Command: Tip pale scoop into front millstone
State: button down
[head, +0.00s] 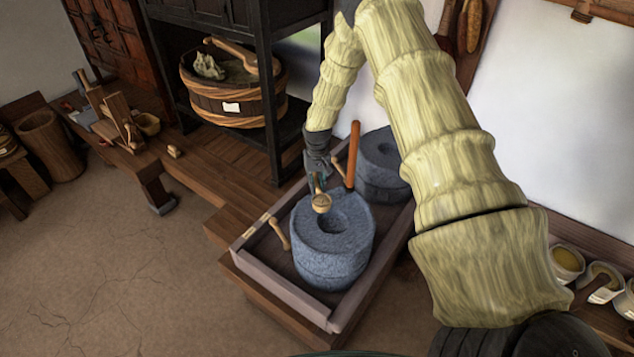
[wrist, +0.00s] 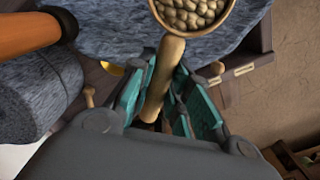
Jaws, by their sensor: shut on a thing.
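My gripper (head: 318,180) is shut on the handle of the pale scoop (head: 321,203). In the wrist view, the scoop's handle (wrist: 163,82) lies between the teal fingers (wrist: 165,105). Its bowl is heaped with pale round grains and looks level. The front millstone (head: 330,262) is grey stone with a round hole in its top. In the head view, the scoop's bowl appears over the left rear of its top, beside the hole. The millstone also shows behind the scoop in the wrist view (wrist: 115,32). The hole is not visible there.
An orange-brown upright handle (head: 353,155) rises by the front millstone's rear edge. A second millstone (head: 377,165) stands behind. Both are in a wooden tray (head: 318,310), with a small wooden tool (head: 279,233) at left. A shelf with a tub (head: 240,105) stands behind left.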

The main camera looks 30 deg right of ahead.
jog(key=shift+s+f, duration=0.15)
jog(key=shift+s, duration=0.35)
jog(key=shift+w+f+b, duration=0.15)
jog(key=shift+f+b, duration=0.15)
jog(key=shift+f, duration=0.25)
jog(key=shift+w+f+b, duration=0.15)
jog(key=shift+f+b, duration=0.1)
jog(key=shift+f, duration=0.25)
jog(key=shift+s+f, duration=0.15)
jog(key=shift+f, duration=0.1)
jog(key=shift+s+r+t, duration=0.1)
jog(key=shift+r+t, duration=0.2)
jog(key=shift+r, duration=0.1)
jog(key=shift+d+r+t+y, duration=0.15)
jog(key=shift+r+t+y, duration=0.25)
jog(key=shift+t, duration=0.3)
jog(key=shift+a+f+g+h, duration=0.2)
jog(key=shift+f+g+h, duration=0.15)
jog(key=shift+g, duration=0.15)
jog(key=shift+f, duration=0.25)
jog(key=shift+f+g, duration=0.1)
jog(key=shift+g, duration=0.3)
